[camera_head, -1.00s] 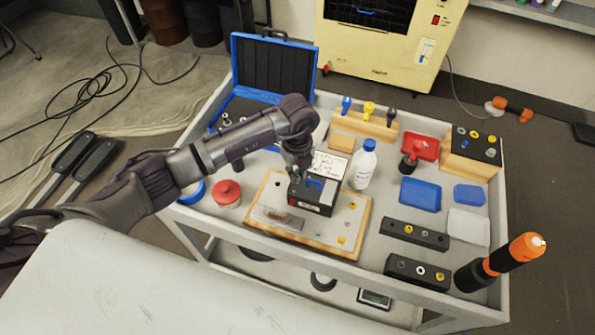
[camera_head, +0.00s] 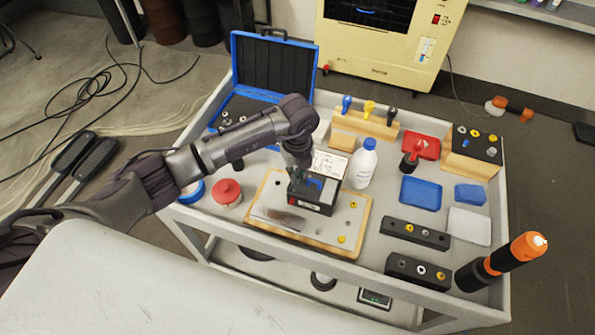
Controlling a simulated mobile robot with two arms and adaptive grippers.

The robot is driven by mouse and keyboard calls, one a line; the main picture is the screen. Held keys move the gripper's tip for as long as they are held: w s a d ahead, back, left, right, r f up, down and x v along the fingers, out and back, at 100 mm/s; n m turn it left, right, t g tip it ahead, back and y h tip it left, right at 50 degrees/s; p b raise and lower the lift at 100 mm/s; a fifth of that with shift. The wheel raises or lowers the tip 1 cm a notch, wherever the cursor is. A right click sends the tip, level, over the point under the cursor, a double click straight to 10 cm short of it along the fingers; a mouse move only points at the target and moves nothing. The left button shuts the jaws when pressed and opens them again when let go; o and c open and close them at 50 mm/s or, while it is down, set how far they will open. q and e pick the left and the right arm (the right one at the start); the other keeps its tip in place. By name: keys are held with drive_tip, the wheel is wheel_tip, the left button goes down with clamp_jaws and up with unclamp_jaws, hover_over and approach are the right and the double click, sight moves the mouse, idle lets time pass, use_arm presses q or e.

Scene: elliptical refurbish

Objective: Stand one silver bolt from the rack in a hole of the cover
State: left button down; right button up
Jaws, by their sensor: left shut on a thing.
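My left gripper (camera_head: 303,168) reaches in from the left and points down at the black box (camera_head: 318,201), which has a blue part on top. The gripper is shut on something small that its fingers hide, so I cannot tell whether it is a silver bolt. The box stands on a wood-edged board (camera_head: 330,240). I cannot clearly make out the cover's holes. A black rack (camera_head: 415,234) and a second one (camera_head: 418,271) hold yellow and pale or grey pieces at the right. My right gripper is not in view.
A white bottle (camera_head: 363,163) with a blue cap stands close to the box's right. A red-lidded jar (camera_head: 227,193) stands left of the board. A wooden tool holder (camera_head: 368,122) is behind. An orange-black tool (camera_head: 500,262) rises at the trolley's right corner.

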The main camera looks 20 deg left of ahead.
use_arm(q)
drive_tip(key=shift+f, duration=0.35)
idle(0.3)
drive_tip(key=c, duration=1.1)
unclamp_jaws()
drive_tip(key=shift+o, duration=0.2)
wheel_tip(320, 180, up, 12)
